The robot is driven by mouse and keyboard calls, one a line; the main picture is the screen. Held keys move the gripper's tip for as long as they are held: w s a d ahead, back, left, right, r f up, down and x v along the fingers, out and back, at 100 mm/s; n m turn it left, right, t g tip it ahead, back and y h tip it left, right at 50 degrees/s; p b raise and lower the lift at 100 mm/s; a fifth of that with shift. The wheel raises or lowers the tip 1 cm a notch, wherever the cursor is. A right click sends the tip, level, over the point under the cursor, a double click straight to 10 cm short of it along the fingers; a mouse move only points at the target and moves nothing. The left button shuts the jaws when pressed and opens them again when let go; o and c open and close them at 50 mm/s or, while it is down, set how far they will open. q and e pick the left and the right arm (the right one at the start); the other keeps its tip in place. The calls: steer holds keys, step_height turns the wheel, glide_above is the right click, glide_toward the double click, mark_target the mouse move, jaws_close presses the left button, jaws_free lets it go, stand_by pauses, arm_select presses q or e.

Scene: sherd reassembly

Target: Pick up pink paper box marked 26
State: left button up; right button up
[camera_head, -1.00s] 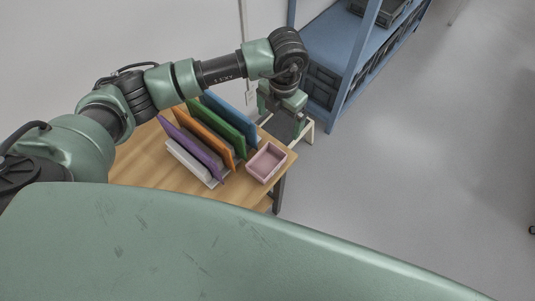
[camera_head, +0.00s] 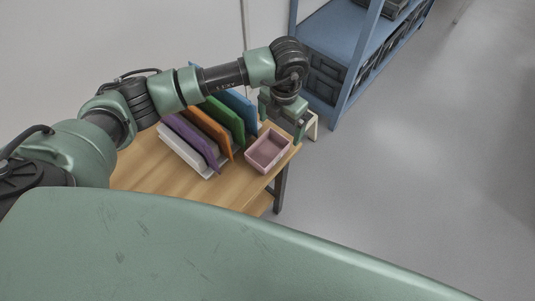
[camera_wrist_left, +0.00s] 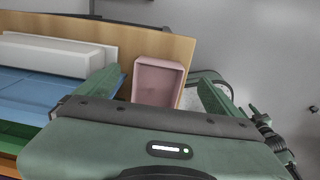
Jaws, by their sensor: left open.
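The pink box (camera_head: 268,150) is an open-topped tray on the right end of the wooden table. No marking on it is readable. My left gripper (camera_head: 283,121) points down just beyond the box in the head view, near the table's far right corner. In the left wrist view the pink box (camera_wrist_left: 158,82) appears between the two spread green fingers (camera_wrist_left: 158,100), its near end hidden by the gripper body. The gripper is open and holds nothing; I cannot tell whether it touches the box. My right gripper is in neither view.
Upright purple, orange, green and blue panels (camera_head: 222,125) stand in a white rack left of the box. The wooden table (camera_head: 140,180) is bare in front of them. A blue shelf unit (camera_head: 340,62) stands behind, and open floor lies to the right.

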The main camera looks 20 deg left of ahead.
mark_target(278, 143)
arm_select(q)
steer(key=f+p, duration=0.1)
steer(key=f, duration=0.6)
steer(key=shift+w+a+p, duration=0.1)
steer(key=shift+w+p, duration=0.1)
steer(key=shift+p, duration=0.2)
steer(key=c, duration=1.4)
steer(key=shift+r, duration=0.1)
